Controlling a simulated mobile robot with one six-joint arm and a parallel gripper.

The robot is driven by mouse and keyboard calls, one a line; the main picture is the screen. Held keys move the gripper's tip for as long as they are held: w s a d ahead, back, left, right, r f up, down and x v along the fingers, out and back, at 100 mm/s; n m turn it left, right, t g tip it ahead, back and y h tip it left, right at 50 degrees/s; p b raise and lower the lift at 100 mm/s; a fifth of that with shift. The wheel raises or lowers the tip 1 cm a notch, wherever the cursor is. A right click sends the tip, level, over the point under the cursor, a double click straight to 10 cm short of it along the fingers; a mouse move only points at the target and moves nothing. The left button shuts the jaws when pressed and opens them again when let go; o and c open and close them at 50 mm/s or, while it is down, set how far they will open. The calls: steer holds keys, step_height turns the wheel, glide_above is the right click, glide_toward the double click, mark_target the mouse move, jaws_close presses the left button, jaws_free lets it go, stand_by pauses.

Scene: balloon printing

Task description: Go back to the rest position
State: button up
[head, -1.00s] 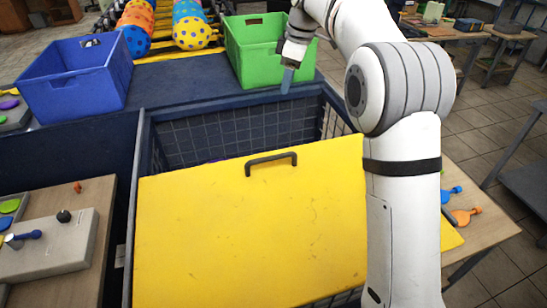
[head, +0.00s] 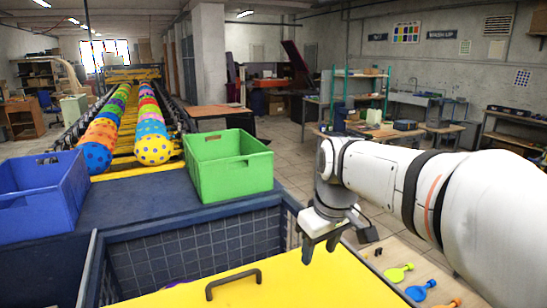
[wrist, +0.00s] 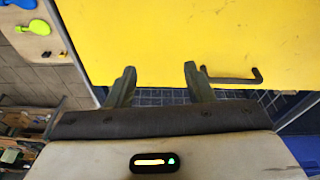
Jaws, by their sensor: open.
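My gripper (head: 320,246) hangs at the right of the wire bin in the head view, above the right part of the yellow lid (head: 345,282). In the wrist view my gripper (wrist: 158,85) has its two dark fingers apart, with nothing between them. The yellow lid (wrist: 180,35) fills the upper part of that view. Its black handle (head: 233,280) lies left of my gripper in the head view, and the handle also shows beside the right finger in the wrist view (wrist: 232,80).
A green crate (head: 230,165) and a blue crate (head: 40,195) stand on the dark table behind the bin. Patterned balloons (head: 153,148) line a yellow conveyor. Shelves and benches stand farther back.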

steer(key=s+d+f+m, duration=0.2)
steer(key=s+f, duration=0.1)
steer(key=s, duration=0.2)
steer(key=s+d+f+m, duration=0.2)
steer(key=s+f, duration=0.1)
steer(key=s, duration=0.2)
steer(key=s+d+f+m+t+h+b, duration=0.1)
steer(key=s+f+m, duration=0.1)
steer(key=s+f, duration=0.1)
steer(key=shift+s+d+f, duration=0.2)
steer(key=shift+s, duration=0.25)
steer(key=shift+s+d+f, duration=0.15)
steer(key=shift+s+d, duration=0.05)
steer(key=shift+s, duration=0.25)
